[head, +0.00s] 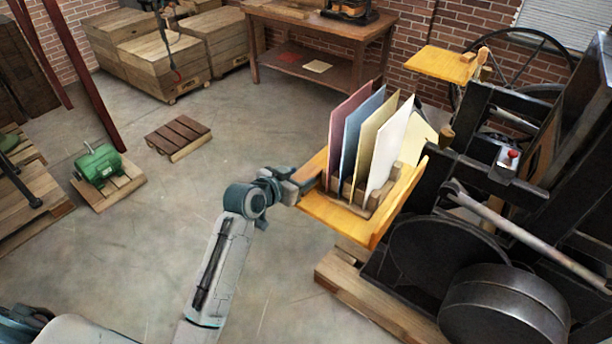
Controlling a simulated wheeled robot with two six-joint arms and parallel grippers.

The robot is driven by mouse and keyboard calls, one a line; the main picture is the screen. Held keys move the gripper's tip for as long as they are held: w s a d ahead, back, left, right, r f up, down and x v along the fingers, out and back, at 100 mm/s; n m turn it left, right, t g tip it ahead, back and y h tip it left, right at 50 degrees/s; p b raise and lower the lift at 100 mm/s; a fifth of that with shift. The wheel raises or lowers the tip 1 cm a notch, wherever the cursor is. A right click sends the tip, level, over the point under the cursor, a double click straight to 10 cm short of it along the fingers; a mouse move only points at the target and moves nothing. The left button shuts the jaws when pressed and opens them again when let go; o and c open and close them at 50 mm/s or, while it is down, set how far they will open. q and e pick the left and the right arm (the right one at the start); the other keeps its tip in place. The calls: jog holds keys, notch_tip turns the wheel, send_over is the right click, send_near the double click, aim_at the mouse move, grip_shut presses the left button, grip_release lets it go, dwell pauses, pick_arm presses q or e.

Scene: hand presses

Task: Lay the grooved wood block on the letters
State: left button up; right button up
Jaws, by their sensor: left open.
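A wooden rack that looks grooved (358,196) sits on an orange-yellow wooden tray (346,228) on the near side of the press. Several upright sheets, pink (346,125), blue (361,128), cream (380,132) and white (391,148), stand in it and hide much of it. I cannot tell whether this rack is the grooved wood block. No letters can be made out. My left gripper (303,182) is open at the left corner of the tray; its fingertips are small, and I cannot tell whether they touch the tray. My right gripper is not in view.
A black press with a large roller (503,308) and a long lever (530,239) fills the right. A second yellow board (438,63) stands behind. A green motor (98,165) on a pallet, a slatted pallet (178,138) and a workbench (312,38) stand farther off. The left-centre floor is clear.

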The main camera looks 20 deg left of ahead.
aim_at(306, 174)
pick_arm(q)
jog(key=shift+p+x, duration=0.55)
jog(key=shift+x, duration=1.3)
jog(key=c, duration=0.8)
